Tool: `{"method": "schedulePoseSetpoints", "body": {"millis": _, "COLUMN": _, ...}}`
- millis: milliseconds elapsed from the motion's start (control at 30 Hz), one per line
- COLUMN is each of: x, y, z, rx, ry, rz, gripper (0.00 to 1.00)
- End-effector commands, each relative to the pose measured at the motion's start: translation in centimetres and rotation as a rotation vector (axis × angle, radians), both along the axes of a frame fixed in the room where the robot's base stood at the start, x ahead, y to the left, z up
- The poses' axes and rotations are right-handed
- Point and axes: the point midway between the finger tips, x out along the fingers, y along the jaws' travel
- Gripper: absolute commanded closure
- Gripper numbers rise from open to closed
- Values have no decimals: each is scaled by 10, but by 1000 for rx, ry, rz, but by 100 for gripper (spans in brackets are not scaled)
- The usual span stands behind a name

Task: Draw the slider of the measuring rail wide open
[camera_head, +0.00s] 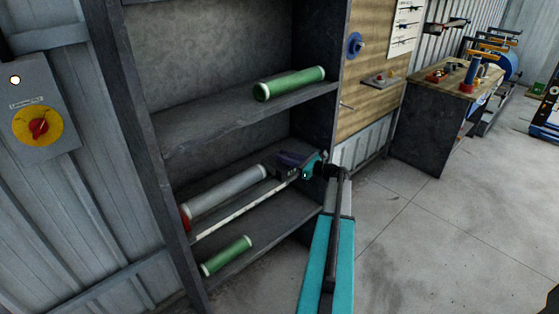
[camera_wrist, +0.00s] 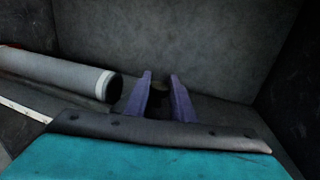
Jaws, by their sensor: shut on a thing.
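The measuring rail (camera_head: 240,212) is a thin pale bar lying along the middle shelf, with a red piece (camera_head: 185,217) at its left end. It also shows at the left edge of the wrist view (camera_wrist: 25,110). My gripper (camera_head: 284,161) is at the rail's right end, its purple fingers reaching over a dark block, which looks like the slider (camera_head: 284,172). In the wrist view my gripper (camera_wrist: 160,92) is shut on a dark part between its fingers. The fingers and palm hide most of that part.
A grey roll (camera_head: 228,192) lies behind the rail, left of my fingers. Green rolls lie on the shelf above (camera_head: 290,84) and below (camera_head: 227,256). The shelf's side wall (camera_head: 318,75) stands close on the right. Open floor (camera_head: 400,240) lies right of the shelf.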

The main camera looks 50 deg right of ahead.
Motion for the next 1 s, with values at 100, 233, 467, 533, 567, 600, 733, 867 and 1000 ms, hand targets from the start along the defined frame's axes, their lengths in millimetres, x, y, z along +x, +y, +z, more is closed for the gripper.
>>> {"method": "schedulePoseSetpoints", "body": {"millis": 100, "x": 0, "y": -17, "z": 1, "rx": -2, "ry": -2, "rz": -3, "gripper": 100}}
{"method": "schedulePoseSetpoints", "body": {"millis": 233, "x": -1, "y": -31, "z": 0, "rx": -1, "ry": -2, "rz": -3, "gripper": 100}}
{"method": "schedulePoseSetpoints", "body": {"millis": 467, "x": -3, "y": -54, "z": 0, "rx": 0, "ry": -1, "rz": -4, "gripper": 100}}
{"method": "schedulePoseSetpoints", "body": {"millis": 533, "x": -4, "y": -57, "z": 0, "rx": 0, "ry": -1, "rz": -4, "gripper": 100}}
{"method": "schedulePoseSetpoints", "body": {"millis": 567, "x": -4, "y": -58, "z": 1, "rx": 0, "ry": -1, "rz": -4, "gripper": 100}}
{"method": "schedulePoseSetpoints", "body": {"millis": 600, "x": -4, "y": -58, "z": 1, "rx": 0, "ry": -1, "rz": -4, "gripper": 100}}
{"method": "schedulePoseSetpoints", "body": {"millis": 733, "x": -5, "y": -59, "z": 1, "rx": 0, "ry": -1, "rz": -7, "gripper": 100}}
{"method": "schedulePoseSetpoints", "body": {"millis": 867, "x": -5, "y": -60, "z": 1, "rx": -1, "ry": -1, "rz": -10, "gripper": 100}}
{"method": "schedulePoseSetpoints", "body": {"millis": 1000, "x": -5, "y": -60, "z": 2, "rx": -1, "ry": -1, "rz": -10, "gripper": 59}}
